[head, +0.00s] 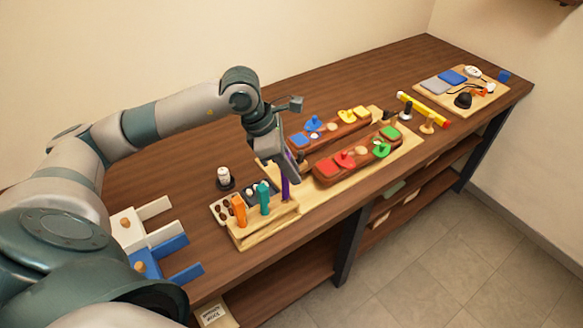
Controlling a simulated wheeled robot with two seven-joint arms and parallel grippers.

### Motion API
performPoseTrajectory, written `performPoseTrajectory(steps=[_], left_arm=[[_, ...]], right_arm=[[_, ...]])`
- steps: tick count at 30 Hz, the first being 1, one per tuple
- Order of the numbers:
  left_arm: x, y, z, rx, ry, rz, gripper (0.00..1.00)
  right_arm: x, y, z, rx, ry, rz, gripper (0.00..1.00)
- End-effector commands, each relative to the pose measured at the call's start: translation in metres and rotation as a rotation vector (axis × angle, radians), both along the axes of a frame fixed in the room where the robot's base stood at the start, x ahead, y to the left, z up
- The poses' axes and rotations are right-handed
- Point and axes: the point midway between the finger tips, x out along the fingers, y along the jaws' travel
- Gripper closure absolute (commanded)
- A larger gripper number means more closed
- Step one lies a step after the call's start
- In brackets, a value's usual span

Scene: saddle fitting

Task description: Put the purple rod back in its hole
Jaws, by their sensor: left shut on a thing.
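The purple rod (286,188) is upright, with its upper part between the fingers of my left gripper (287,170). My left gripper is shut on it, above the right end of the wooden rod stand (254,234). The rod's lower end is close to the stand top. I cannot tell whether it is in a hole or just above. An orange rod (240,211) and a teal rod (263,199) stand upright in the stand to the left. The hole for the purple rod is hidden. My right gripper is out of view.
A wooden board with red and green pieces (344,161) and one with blue and yellow pieces (330,131) lie just right of the gripper. White (130,231) and blue (172,249) forked blocks lie left. The back left tabletop is clear.

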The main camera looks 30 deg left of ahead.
Motion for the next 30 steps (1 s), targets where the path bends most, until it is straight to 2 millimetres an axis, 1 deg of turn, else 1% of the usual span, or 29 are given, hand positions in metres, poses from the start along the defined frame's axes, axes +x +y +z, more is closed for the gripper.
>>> performPoseTrajectory(steps=[8,20,30], left_arm=[[0.0002,-0.0001,0.0002,-0.001,-0.001,0.000,0.97],[0.0008,-0.0009,0.0001,-0.001,-0.002,-0.001,0.97],[0.0007,-0.0009,0.0007,0.000,-0.001,0.000,0.97]], right_arm=[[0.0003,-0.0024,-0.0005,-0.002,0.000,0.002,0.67],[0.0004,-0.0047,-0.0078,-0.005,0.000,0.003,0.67],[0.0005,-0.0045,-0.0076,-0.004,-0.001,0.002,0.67]])
